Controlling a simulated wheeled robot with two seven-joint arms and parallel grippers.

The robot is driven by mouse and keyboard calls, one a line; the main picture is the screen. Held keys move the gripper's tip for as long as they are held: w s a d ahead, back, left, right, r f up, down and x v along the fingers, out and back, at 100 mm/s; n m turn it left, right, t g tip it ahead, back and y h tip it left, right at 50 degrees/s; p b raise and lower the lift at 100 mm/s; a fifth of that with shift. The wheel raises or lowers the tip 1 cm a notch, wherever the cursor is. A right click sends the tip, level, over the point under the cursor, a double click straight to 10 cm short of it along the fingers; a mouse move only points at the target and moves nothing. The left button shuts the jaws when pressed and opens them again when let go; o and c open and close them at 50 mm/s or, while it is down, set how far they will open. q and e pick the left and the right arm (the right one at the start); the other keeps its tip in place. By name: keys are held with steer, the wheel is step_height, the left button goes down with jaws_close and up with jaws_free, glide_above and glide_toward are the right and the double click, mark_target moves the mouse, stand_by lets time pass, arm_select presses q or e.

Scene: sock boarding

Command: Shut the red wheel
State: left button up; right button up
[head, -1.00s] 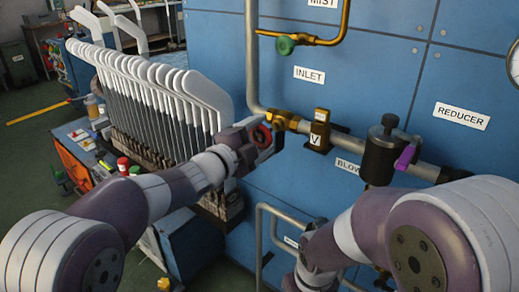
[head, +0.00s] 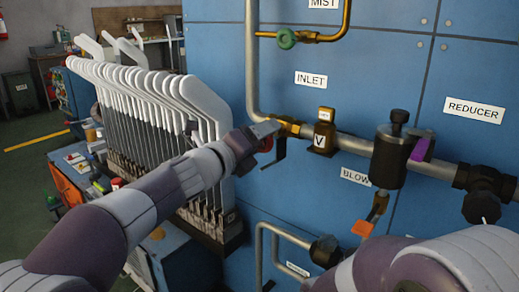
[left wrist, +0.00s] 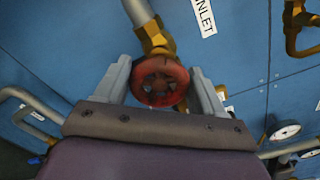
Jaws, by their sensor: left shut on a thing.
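The red wheel (left wrist: 158,81) is a round red handwheel on a brass valve (left wrist: 154,38) under the INLET label. In the left wrist view it sits between the two grey fingers of my left gripper (left wrist: 163,88), which is shut on it. In the head view my left gripper (head: 265,134) reaches the valve from the left, and its fingers hide most of the wheel (head: 266,145). My right arm comes in at the lower right; its gripper does not show.
A green wheel (head: 286,38) is on the brass pipe above. A black cylinder (head: 390,155) with a purple handle (head: 420,149) and an orange lever (head: 362,229) are to the right. A rack of white sock forms (head: 150,90) stands close to my left arm.

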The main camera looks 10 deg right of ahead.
arm_select(q)
steer(key=m+b, duration=0.1)
steer(key=m, duration=0.1)
steer(key=m+b, duration=0.1)
steer(key=shift+f+m, duration=0.2)
steer(key=shift+m, duration=0.2)
steer(key=m+b, duration=0.2)
steer(key=m, duration=0.1)
steer(key=shift+m, duration=0.3)
steer(key=m+b, duration=0.3)
steer(key=m, duration=0.3)
steer(key=shift+s+d+b, duration=0.1)
steer(key=shift+d+b, duration=0.05)
steer(key=shift+b, duration=0.2)
steer(key=m+b, duration=0.3)
steer(key=m, duration=0.4)
steer(key=shift+s+m, duration=0.1)
steer(key=shift+m, duration=0.2)
steer(key=m+b, duration=0.2)
steer(key=m, duration=0.2)
steer(key=shift+m+b, duration=0.65)
steer(key=shift+m, duration=0.95)
